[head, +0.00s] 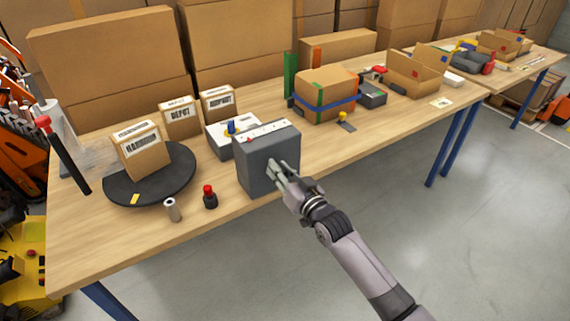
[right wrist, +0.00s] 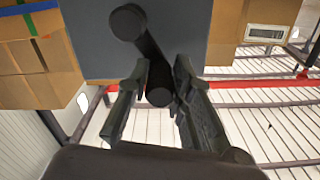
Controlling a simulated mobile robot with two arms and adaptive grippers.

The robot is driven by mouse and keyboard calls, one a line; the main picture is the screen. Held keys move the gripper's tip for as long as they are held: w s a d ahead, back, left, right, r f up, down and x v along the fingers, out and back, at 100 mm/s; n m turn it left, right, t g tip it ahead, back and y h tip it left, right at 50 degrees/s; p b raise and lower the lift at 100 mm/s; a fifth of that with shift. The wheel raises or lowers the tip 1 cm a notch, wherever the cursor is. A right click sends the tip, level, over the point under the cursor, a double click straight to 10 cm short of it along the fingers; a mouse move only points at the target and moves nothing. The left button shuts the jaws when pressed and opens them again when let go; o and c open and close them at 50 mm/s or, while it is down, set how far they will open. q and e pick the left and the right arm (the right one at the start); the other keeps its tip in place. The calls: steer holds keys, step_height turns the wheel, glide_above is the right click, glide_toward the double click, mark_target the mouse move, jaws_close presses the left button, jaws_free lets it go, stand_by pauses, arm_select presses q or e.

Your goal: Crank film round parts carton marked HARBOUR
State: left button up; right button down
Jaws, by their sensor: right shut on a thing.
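The carton marked HARBOUR (head: 141,152) stands upright on a round black turntable (head: 120,196) at the left of the bench. A pale, see-through patch (head: 82,158), perhaps film, shows left of it; I cannot tell whether any film is around the carton. A grey box (head: 255,165) with a light top stands right of the turntable. My right gripper (head: 277,171) is at its front face. In the right wrist view, its fingers (right wrist: 158,98) are closed around the dark knob of a crank (right wrist: 143,42) on the grey face (right wrist: 98,40). My left gripper is out of view.
Cartons marked DEPOT (head: 180,121) and another labelled carton (head: 218,105) stand behind. A small pale cylinder (head: 172,211) and a red-capped black bottle (head: 210,199) stand near the front edge. A strapped carton (head: 326,95) stands farther right.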

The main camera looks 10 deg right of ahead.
steer(key=shift+s+a+f+n+b, duration=0.15)
steer(key=shift+a+f+n, duration=0.4)
steer(key=shift+n, duration=1.1)
steer(key=shift+s+a+f+n+b, duration=0.25)
steer(key=shift+f+n, duration=0.5)
steer(key=shift+n, duration=0.85)
steer(key=shift+s+a+f+n+b, duration=0.1)
steer(key=shift+a+f+n, duration=0.5)
steer(key=shift+n, duration=1.05)
steer(key=shift+d+f, duration=0.1)
steer(key=c, duration=1.4)
jaws_free()
steer(key=v, duration=1.2)
